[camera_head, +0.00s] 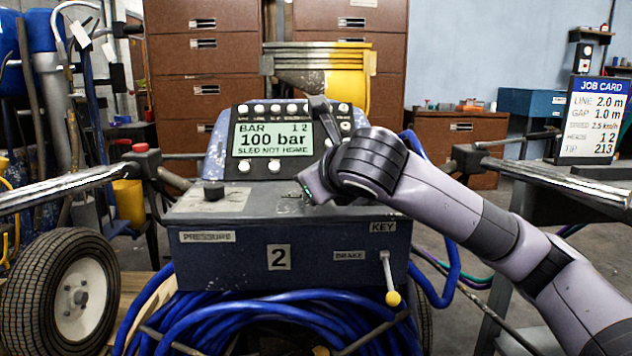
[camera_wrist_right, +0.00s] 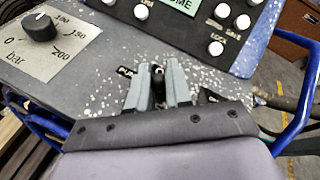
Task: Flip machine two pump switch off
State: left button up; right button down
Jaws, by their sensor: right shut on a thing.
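Machine two is a blue-grey console (camera_head: 330,255) with a "2" plate on its front. My right gripper (camera_head: 312,190) is down at the console top, below the display, and its body hides the switch in the head view. In the right wrist view, my right gripper (camera_wrist_right: 158,85) has its two grey fingers closed around a small dark switch lever (camera_wrist_right: 158,74), beside a partly hidden label that seems to read "PUMP" (camera_wrist_right: 126,72). Which way the lever is tilted I cannot tell. My left gripper is not in view.
The display (camera_head: 272,138) reads 100 bar and "SLED NOT HOME". A pressure knob (camera_head: 213,190) stands left on the console. A yellow-tipped brake lever (camera_head: 392,292) is at the front, above coiled blue hose (camera_head: 260,325). A job card (camera_head: 592,118) stands right.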

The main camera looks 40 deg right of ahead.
jog(key=shift+a, duration=0.1)
jog(key=c, duration=1.1)
grip_release()
jog(key=p+v, duration=0.1)
jog(key=v, duration=0.5)
jog(key=shift+r+p, duration=0.1)
jog(key=shift+p, duration=0.2)
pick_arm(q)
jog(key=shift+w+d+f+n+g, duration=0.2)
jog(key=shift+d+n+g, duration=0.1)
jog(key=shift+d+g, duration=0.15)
pick_arm(e)
jog(key=shift+s+a+r, duration=0.1)
jog(key=shift+s, duration=0.45)
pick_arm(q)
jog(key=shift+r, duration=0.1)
